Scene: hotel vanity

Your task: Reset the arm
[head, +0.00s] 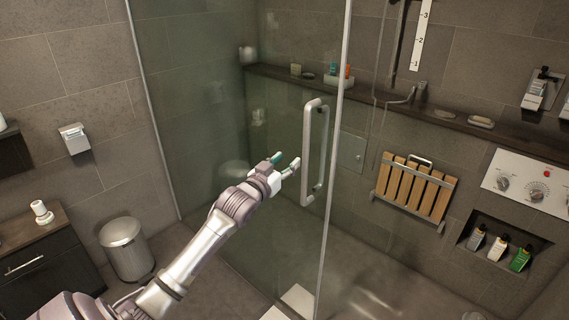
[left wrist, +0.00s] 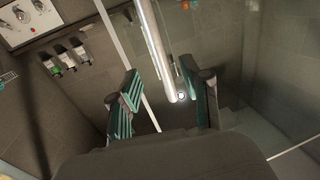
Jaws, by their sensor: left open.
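My left arm (head: 215,232) reaches in from the lower left in the head view. Its gripper (head: 286,163) is open and points at the shower door's long metal handle (head: 307,155), just left of it. In the left wrist view the open left gripper (left wrist: 166,101) shows two green-padded fingers spread apart. The handle (left wrist: 153,50) shows between and beyond them, its lower end near the gap. I cannot tell whether a finger touches the handle. My right gripper is not in view.
The glass shower door (head: 270,110) stands close to the gripper. Behind it are a slatted wooden seat (head: 413,188), a control panel (head: 530,184) and a niche with bottles (head: 498,247). A metal bin (head: 127,250) and dark cabinet (head: 40,262) stand at the left, with bare floor between bin and door.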

